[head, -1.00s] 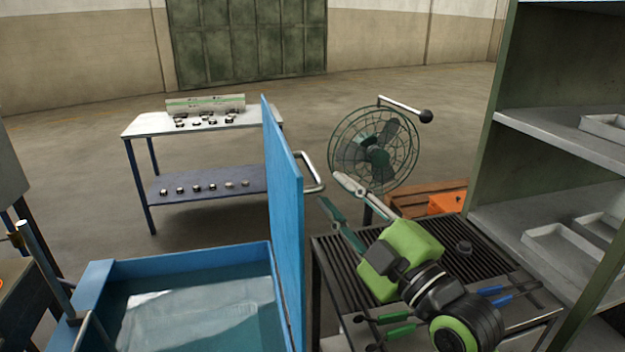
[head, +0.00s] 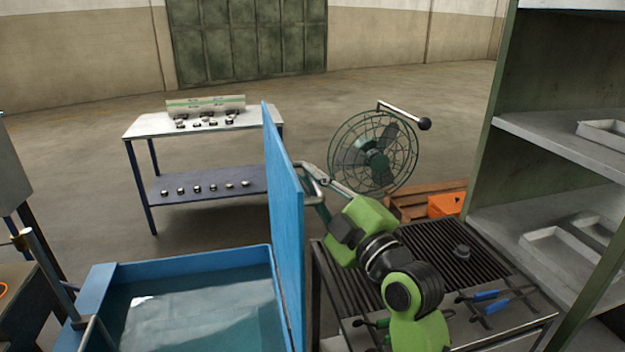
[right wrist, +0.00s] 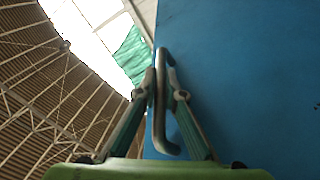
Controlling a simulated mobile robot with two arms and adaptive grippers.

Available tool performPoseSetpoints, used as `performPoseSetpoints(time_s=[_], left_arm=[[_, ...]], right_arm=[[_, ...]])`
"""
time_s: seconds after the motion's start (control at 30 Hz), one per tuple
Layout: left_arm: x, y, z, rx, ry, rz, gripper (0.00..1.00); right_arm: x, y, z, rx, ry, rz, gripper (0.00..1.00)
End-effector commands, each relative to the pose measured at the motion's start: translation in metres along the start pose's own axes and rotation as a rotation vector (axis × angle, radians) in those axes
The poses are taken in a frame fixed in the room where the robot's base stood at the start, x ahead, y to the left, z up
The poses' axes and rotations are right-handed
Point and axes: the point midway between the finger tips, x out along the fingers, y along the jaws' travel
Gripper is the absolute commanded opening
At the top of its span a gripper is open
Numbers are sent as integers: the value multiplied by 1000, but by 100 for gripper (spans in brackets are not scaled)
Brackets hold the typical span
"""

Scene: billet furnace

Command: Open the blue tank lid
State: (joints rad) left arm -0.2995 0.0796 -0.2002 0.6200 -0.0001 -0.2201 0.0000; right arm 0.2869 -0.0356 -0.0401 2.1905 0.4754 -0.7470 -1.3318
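The blue tank (head: 195,257) is at the lower left of the head view, its top uncovered and water showing inside. Its blue lid (head: 283,215) stands upright at the tank's right edge. The lid's metal handle (head: 312,172) sticks out from the face toward my right arm. My right gripper (head: 314,185) is at the handle. In the right wrist view the handle (right wrist: 161,120) runs between the fingers of the right gripper (right wrist: 162,85), which are closed in on it from both sides, in front of the blue lid (right wrist: 245,80). My left gripper is not in view.
A slatted-top table (head: 425,255) with coloured tools stands under my right arm. A fan (head: 372,155) is behind it, and a tall shelf (head: 545,140) with trays is at right. A white-topped cart (head: 150,125) stands behind the tank.

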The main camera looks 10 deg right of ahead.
Motion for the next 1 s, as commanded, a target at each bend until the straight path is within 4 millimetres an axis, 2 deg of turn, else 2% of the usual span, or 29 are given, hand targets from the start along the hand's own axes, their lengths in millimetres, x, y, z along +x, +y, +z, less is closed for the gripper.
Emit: performPoseSetpoints(time_s=[0.17,0.27,0.5,0.7,1.0], left_arm=[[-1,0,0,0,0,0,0],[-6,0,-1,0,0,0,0],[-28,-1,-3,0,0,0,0],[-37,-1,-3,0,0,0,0],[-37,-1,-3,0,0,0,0]], right_arm=[[0,-1,-1,-2,-1,-3,0],[4,-5,-9,-18,-1,-13,0],[22,-33,-50,-123,-2,-61,0],[32,-54,-72,-191,-2,-87,0],[34,-60,-76,-208,-1,-91,0]])
